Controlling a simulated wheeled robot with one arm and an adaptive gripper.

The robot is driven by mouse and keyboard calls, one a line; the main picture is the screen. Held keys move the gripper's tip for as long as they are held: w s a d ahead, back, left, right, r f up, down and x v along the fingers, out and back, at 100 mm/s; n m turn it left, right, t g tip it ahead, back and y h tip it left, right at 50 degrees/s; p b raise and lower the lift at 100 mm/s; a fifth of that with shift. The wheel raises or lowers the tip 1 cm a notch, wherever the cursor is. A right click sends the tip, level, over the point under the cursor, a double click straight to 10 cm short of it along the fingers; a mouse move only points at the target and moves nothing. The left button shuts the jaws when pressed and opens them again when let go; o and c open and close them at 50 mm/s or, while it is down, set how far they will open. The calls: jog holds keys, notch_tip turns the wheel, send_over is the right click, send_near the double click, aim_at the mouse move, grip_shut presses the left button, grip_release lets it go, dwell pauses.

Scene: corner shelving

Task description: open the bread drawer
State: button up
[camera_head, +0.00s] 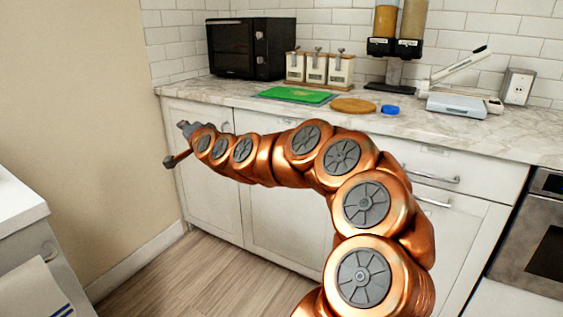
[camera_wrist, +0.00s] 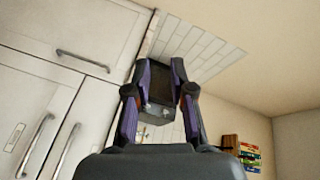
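White drawer fronts run under the marble counter. The wide drawer front (camera_head: 465,168) on the right has a bar handle (camera_head: 430,175) and a small label, too small to read, so I cannot tell which is the bread drawer. Another drawer front at the left is partly hidden by my arm. All the fronts I can see look closed. My gripper (camera_head: 184,128) is near the left end of the cabinets, small in the head view. In the wrist view my gripper (camera_wrist: 160,78) has its two purple fingers apart, with nothing held. A white front with a bar handle (camera_wrist: 83,60) lies left of the fingers, apart from them.
The counter (camera_head: 225,93) holds a black microwave (camera_head: 245,47), white canisters (camera_head: 318,68), a green board (camera_head: 295,95), a round wooden board (camera_head: 353,105) and dispensers. An oven (camera_head: 545,235) is at right. A beige wall (camera_head: 75,110) stands close left of my gripper. Open floor (camera_head: 180,275) lies below.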

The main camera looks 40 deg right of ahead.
jog(key=s+d+f+m+g+h+b, duration=0.25)
jog(key=d+f+m+h+b, duration=0.4)
jog(key=d, duration=0.75)
jog(key=s+d+f+m+g+h+b, duration=0.3)
jog(key=d+f+m+h, duration=0.5)
jog(key=d, duration=0.7)
jog(key=shift+n+t+y, duration=0.55)
jog(key=shift+n+t, duration=0.1)
jog(key=shift+n, duration=0.2)
jog(key=shift+b+x, duration=1.25)
jog(key=shift+x, duration=2.3)
jog(key=shift+s+d+f, duration=0.1)
jog(key=shift+d+f, duration=0.05)
jog(key=shift+c, duration=0.2)
grip_shut()
